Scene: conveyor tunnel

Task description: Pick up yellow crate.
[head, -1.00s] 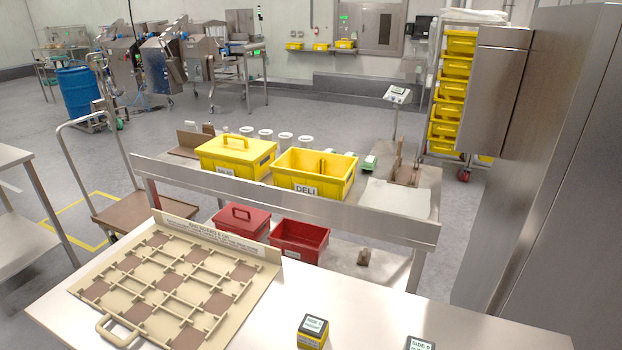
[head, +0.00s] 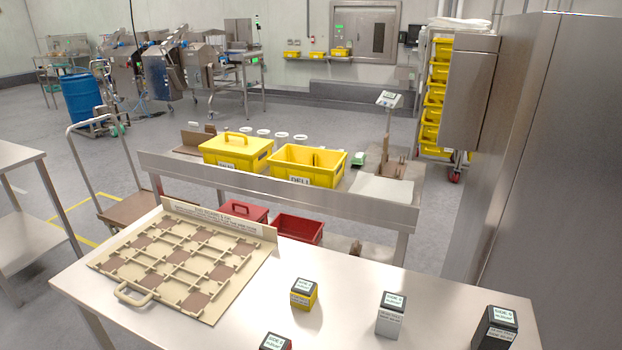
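An open yellow crate (head: 308,178) with a "DELI" label and an inner divider stands on the steel table behind the near table. To its left on the same table is a lidded yellow crate (head: 237,163) with a handle on top and a label partly hidden by the table's raised front edge. More yellow crates (head: 432,116) are stacked in a rack at the back right. Small yellow bins (head: 340,52) sit on a far wall shelf. Neither of my grippers shows in the head view.
The near table (head: 240,325) holds a beige grid board (head: 185,258) and several small labelled blocks (head: 304,294). Red crates (head: 297,229) sit on a lower shelf. A tall steel cabinet (head: 540,150) blocks the right. A hand cart (head: 128,207) stands left.

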